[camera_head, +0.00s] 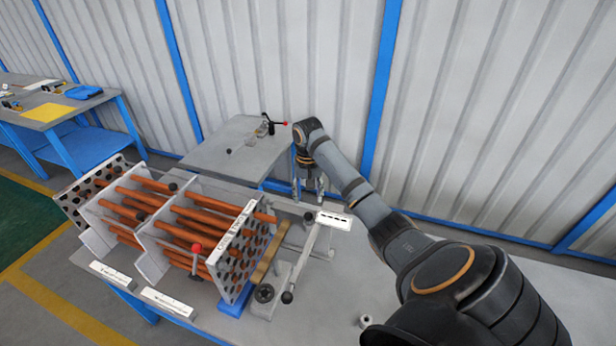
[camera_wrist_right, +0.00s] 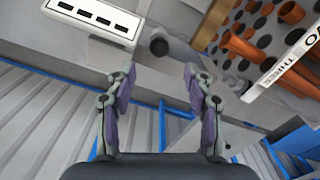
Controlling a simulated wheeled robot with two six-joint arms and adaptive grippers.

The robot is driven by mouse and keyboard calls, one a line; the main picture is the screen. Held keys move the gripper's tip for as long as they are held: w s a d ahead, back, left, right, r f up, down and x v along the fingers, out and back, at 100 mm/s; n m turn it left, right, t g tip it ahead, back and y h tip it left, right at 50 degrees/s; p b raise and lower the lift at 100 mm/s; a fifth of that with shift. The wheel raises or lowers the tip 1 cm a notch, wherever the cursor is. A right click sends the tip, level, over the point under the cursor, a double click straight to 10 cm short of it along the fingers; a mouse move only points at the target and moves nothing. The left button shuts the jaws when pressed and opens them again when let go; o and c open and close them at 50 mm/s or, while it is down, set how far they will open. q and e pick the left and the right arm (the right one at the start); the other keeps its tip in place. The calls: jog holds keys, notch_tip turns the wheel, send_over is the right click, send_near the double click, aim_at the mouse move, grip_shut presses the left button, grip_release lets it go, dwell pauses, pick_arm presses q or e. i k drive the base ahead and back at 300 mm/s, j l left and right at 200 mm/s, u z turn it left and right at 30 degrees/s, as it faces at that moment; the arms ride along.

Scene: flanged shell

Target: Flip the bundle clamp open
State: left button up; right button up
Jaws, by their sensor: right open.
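The tube bundle (camera_head: 190,222), copper-coloured rods through upright plates, lies on the workbench at left of centre. A red-knobbed lever (camera_head: 196,249) stands at its front side. A grey bar lever with a dark ball knob (camera_head: 287,297) sits at its right end. Which of these is the bundle clamp I cannot tell for sure. My right gripper (camera_head: 308,196) is open and empty, pointing down behind the bundle's right end. In the right wrist view its fingers (camera_wrist_right: 160,88) are apart, with a dark ball (camera_wrist_right: 158,46) just beyond them. My left gripper is not in view.
A white label plate (camera_head: 333,220) stands right of the bundle; another label (camera_wrist_right: 92,18) shows in the wrist view. A small grey table (camera_head: 225,150) behind carries a second red-knobbed lever (camera_head: 285,123). The bench's right part is mostly clear.

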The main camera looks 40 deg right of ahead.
aim_at(198, 248)
jog(key=k+j, duration=1.15)
jog(key=j, duration=0.3)
